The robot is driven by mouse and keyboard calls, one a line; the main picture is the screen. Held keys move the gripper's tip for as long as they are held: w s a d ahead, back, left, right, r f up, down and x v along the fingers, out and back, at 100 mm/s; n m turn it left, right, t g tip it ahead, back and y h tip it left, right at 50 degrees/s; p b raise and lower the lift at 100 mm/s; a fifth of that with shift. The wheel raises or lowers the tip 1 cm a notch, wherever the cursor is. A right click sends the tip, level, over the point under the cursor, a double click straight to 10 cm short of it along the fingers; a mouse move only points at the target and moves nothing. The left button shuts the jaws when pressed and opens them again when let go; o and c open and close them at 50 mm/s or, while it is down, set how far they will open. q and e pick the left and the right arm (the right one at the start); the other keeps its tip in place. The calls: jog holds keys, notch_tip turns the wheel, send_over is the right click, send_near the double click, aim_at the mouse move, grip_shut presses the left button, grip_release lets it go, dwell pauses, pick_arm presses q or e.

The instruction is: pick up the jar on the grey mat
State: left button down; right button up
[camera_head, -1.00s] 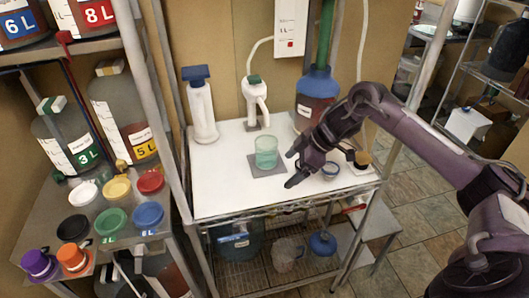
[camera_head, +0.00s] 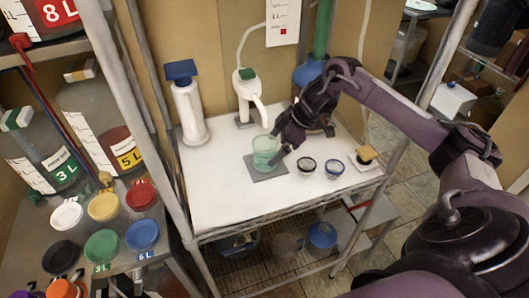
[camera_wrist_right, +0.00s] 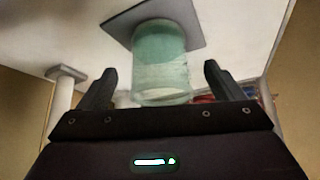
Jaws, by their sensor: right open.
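The jar (camera_head: 263,152) is a pale green, see-through cup shape standing upright on the grey mat (camera_head: 264,176) on the white table top. My right gripper (camera_head: 272,146) is at the jar's right side in the head view and partly overlaps it. In the right wrist view the jar (camera_wrist_right: 161,66) shows between the two fingers of the right gripper (camera_wrist_right: 160,85), with gaps on both sides. The gripper is open. The grey mat (camera_wrist_right: 190,18) shows behind the jar there. My left gripper is not in view.
Two small dark-rimmed cups (camera_head: 307,166) and (camera_head: 334,168) stand right of the mat. A white pump bottle (camera_head: 248,98) and a blue-topped white cylinder (camera_head: 189,110) stand behind. A blue-topped vessel (camera_head: 308,78) is behind my gripper. The table's front left is clear.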

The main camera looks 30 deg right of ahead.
jog(key=p+x, duration=0.1)
jog(key=x, duration=0.2)
jog(key=shift+w+a+f, duration=0.15)
jog(key=shift+f, duration=0.3)
jog(key=c, duration=1.3)
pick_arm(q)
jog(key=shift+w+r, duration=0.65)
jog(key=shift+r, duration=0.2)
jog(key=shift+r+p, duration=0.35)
pick_arm(e)
jog(key=shift+r, duration=0.3)
